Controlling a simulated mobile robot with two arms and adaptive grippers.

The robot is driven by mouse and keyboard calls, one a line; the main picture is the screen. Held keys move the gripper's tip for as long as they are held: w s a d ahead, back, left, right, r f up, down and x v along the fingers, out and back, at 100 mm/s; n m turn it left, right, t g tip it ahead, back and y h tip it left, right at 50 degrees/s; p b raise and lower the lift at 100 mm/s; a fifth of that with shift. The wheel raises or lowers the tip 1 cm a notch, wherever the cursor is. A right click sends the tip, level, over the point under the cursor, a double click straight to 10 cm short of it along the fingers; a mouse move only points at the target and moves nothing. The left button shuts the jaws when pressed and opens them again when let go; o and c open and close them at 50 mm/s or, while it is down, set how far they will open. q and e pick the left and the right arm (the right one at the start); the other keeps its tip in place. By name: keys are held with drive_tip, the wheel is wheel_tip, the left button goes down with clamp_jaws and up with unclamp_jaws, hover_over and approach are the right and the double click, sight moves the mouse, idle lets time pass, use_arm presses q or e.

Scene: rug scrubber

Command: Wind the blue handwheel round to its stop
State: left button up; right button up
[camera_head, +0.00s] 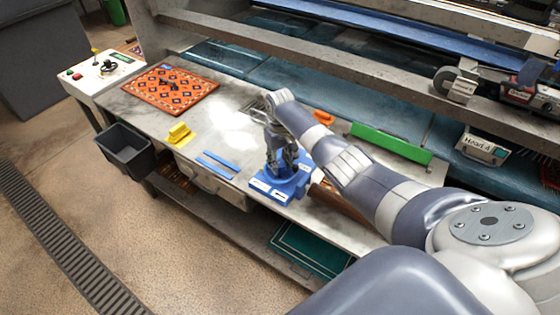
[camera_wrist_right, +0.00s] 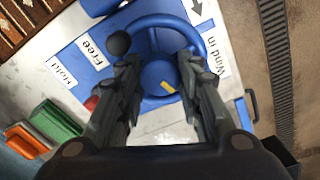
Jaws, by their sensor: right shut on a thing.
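The blue handwheel (camera_wrist_right: 160,22) sits on a blue base (camera_head: 270,190) at the front edge of the bench. In the right wrist view it has a rim, a hub (camera_wrist_right: 160,80) with a yellow mark, and a dark round knob (camera_wrist_right: 118,42) at the upper left. My right gripper (camera_head: 277,163) reaches down over the wheel. Its fingers (camera_wrist_right: 158,68) stand on both sides of the hub and are closed on the handwheel; the exact contact is hard to see. Labels "Hold", "Free" and "Wind in" with an arrow lie around the wheel. My left gripper is not in view.
A patterned rug (camera_head: 170,88), a yellow block (camera_head: 179,133) and blue strips (camera_head: 218,165) lie left of the wheel. A grey bin (camera_head: 125,150) hangs at the bench's left end. An orange piece (camera_head: 323,117) and a green bar (camera_head: 390,143) lie behind my right arm.

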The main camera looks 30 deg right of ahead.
drive_tip(key=m, duration=0.4)
drive_tip(key=shift+m, duration=0.3)
drive_tip(key=m, duration=0.4)
drive_tip(key=shift+m, duration=0.3)
drive_tip(key=m, duration=0.4)
drive_tip(key=shift+m, duration=0.3)
drive_tip(key=m, duration=0.4)
drive_tip(key=shift+w, duration=0.1)
drive_tip(key=m, duration=1.8)
drive_tip(key=shift+m+b, duration=0.3)
drive_tip(key=shift+b, duration=0.1)
drive_tip(key=shift+f+m+b, duration=0.1)
drive_tip(key=shift+m+b, duration=0.25)
drive_tip(key=shift+m, duration=0.15)
drive_tip(key=m+b, duration=0.5)
drive_tip(key=b, duration=0.9)
drive_tip(key=shift+f, duration=0.1)
drive_tip(key=shift+r+m+b, duration=0.25)
drive_tip(key=shift+m+b, duration=0.05)
drive_tip(key=shift+b, duration=0.65)
